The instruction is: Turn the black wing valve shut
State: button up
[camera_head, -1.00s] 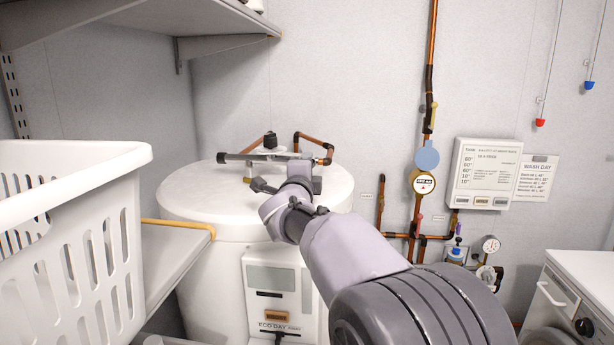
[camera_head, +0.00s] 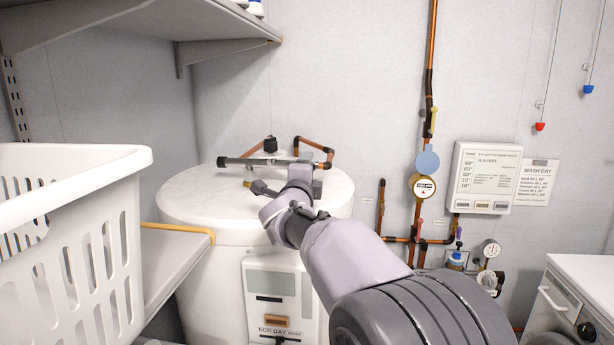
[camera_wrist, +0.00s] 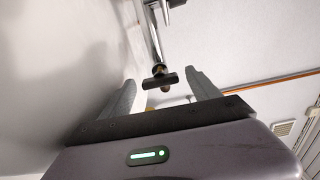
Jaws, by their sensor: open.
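In the wrist view a black bar-shaped handle, which I take as the wing valve (camera_wrist: 153,82), sits across the gap between the fingertips of my gripper (camera_wrist: 161,77). The fingers stand apart on either side of it, and I see no contact. A grey pipe (camera_wrist: 151,35) runs from the handle to the top of that view. In the head view my arm reaches over the white tank (camera_head: 185,205), and my wrist hides part of its top. The fingers and the valve handle are hard to make out there.
A dark pipe (camera_head: 245,161) and a copper pipe (camera_head: 312,142) lie on the tank. A white basket (camera_head: 75,170) stands at left, a shelf (camera_head: 170,22) above it. Copper pipework (camera_head: 417,205) and a control box (camera_head: 485,178) are on the wall; a white appliance (camera_head: 585,270) is at right.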

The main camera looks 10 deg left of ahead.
jog(key=s+p, duration=0.1)
jog(key=s, duration=1.6)
jog(key=shift+s+a, duration=0.25)
jog(key=s+d+f+n+g+y, duration=0.1)
jog(key=s+d+f+n+g, duration=0.3)
jog(key=s, duration=0.6)
jog(key=s+d+f+n+g, duration=0.4)
jog(key=s+d+f, duration=0.4)
jog(key=s, duration=0.3)
jog(key=s+d+f+n+g+y, duration=0.1)
jog(key=s+d+f+n+g, duration=0.3)
jog(key=s, duration=0.6)
notch_tip(320, 180, down, 2)
jog(key=d+n, duration=0.2)
jog(key=shift+s+d+f+y, duration=0.25)
jog(key=shift+s+d+y, duration=0.05)
jog(key=shift+d, duration=0.05)
